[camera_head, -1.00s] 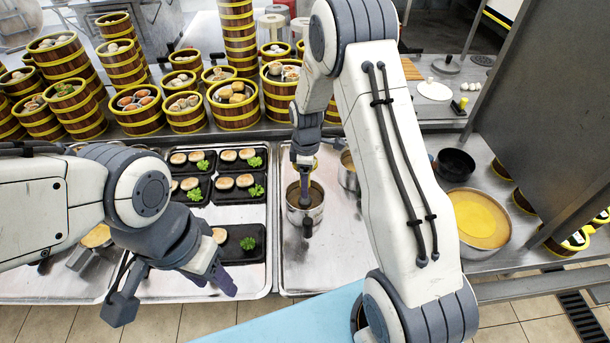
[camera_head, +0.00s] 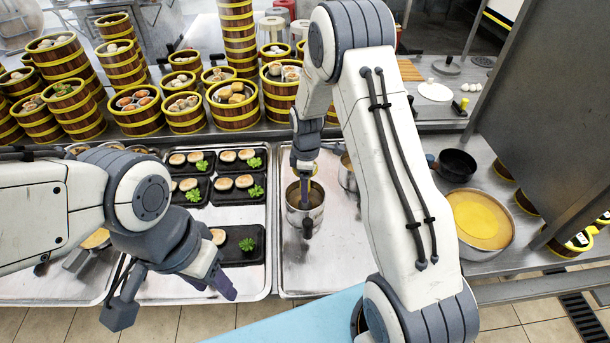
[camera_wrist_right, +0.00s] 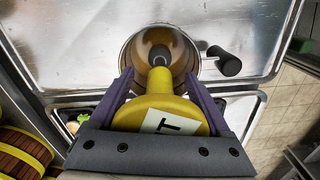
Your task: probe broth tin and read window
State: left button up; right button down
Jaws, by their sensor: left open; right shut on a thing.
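The broth tin (camera_head: 316,216) is a small metal pot with brown broth and a dark handle, standing on the right-hand metal tray. My right gripper (camera_head: 305,170) is above it. In the right wrist view, the right gripper (camera_wrist_right: 160,100) is shut on a yellow probe (camera_wrist_right: 172,88), which has a white panel (camera_wrist_right: 174,122) with a dark "T" on it. The probe points down into the tin (camera_wrist_right: 189,66); its dark lower end shows over the broth, and its depth is hard to tell. My left gripper (camera_head: 178,296) is open and empty, low over the left tray's front edge.
Black dishes (camera_head: 234,188) with buns and greens lie on the left tray. Another metal pot (camera_head: 347,178) stands close right of the tin. Steamer baskets (camera_head: 232,112) line the back. A wide yellow-filled pan (camera_head: 508,242) and a dark pan (camera_head: 457,164) stand right.

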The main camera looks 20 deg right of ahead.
jog(key=shift+f+b, duration=0.7)
jog(key=shift+f, duration=0.4)
dwell(3.1)
jog(key=shift+c, duration=2.4)
grip_release()
grip_shut()
jog(key=shift+r+p, duration=0.45)
jog(key=shift+r, duration=0.1)
jog(key=shift+r+p, duration=5)
jog(key=shift+r, duration=1.5)
